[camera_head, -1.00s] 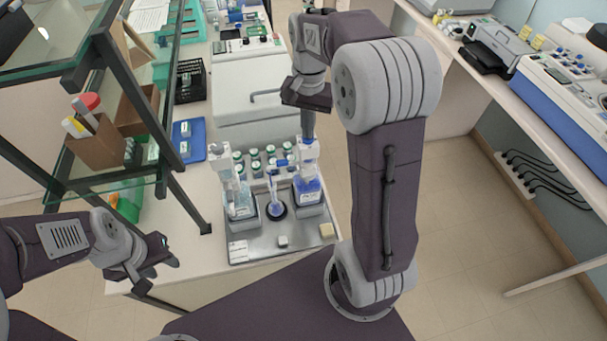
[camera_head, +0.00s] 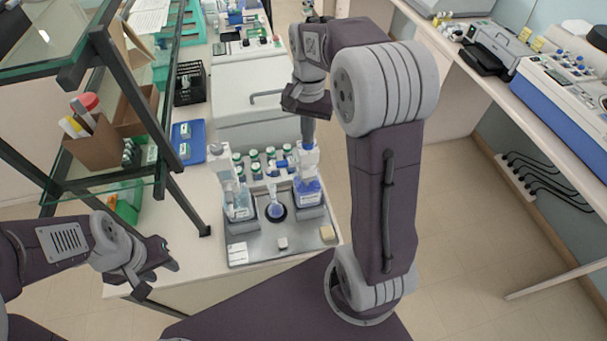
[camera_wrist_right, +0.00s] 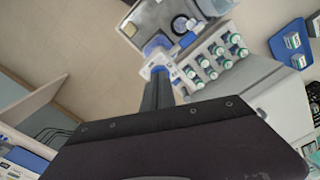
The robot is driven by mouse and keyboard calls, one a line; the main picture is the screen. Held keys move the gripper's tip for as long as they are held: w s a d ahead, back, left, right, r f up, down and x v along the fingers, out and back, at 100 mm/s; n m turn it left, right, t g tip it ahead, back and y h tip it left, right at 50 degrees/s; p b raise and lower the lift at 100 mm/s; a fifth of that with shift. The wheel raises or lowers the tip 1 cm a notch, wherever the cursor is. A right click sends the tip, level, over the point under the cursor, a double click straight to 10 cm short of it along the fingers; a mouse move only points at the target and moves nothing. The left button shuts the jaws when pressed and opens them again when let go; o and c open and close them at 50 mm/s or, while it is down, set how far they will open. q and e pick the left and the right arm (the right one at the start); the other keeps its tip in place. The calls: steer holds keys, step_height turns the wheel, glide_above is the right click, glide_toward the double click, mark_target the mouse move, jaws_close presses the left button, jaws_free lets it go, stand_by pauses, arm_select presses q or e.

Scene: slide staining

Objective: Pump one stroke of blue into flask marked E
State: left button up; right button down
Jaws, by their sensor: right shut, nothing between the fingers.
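The blue dispenser bottle (camera_head: 309,192) stands at the right of the metal tray (camera_head: 262,247), with its white pump head (camera_head: 305,158) on top. My right gripper (camera_head: 308,143) is shut and empty, pointing down onto the pump head. In the right wrist view, the shut fingers (camera_wrist_right: 160,77) meet the pump head (camera_wrist_right: 158,66). A small flask (camera_head: 276,209) with bluish contents stands on a dark round spot between two bottles, near the blue nozzle. Its marking is not readable. My left gripper (camera_head: 168,262) is away to the left, near the table's front edge; its opening is unclear.
A second pump bottle (camera_head: 239,206) with paler contents stands at the tray's left. Several green-capped jars (camera_head: 254,160) stand behind. A blue tray (camera_head: 188,142) and a glass shelf (camera_head: 105,185) are at left. A white box-shaped device (camera_head: 250,100) stands behind the jars.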

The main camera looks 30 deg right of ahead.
steer(key=shift+s, duration=0.1)
stand_by(0.3)
step_height(320, 180, up, 6)
steer(key=p, duration=0.5)
steer(key=shift+f+p, duration=0.15)
steer(key=shift+p, duration=0.2)
step_height(320, 180, up, 5)
steer(key=p, duration=0.5)
stand_by(0.5)
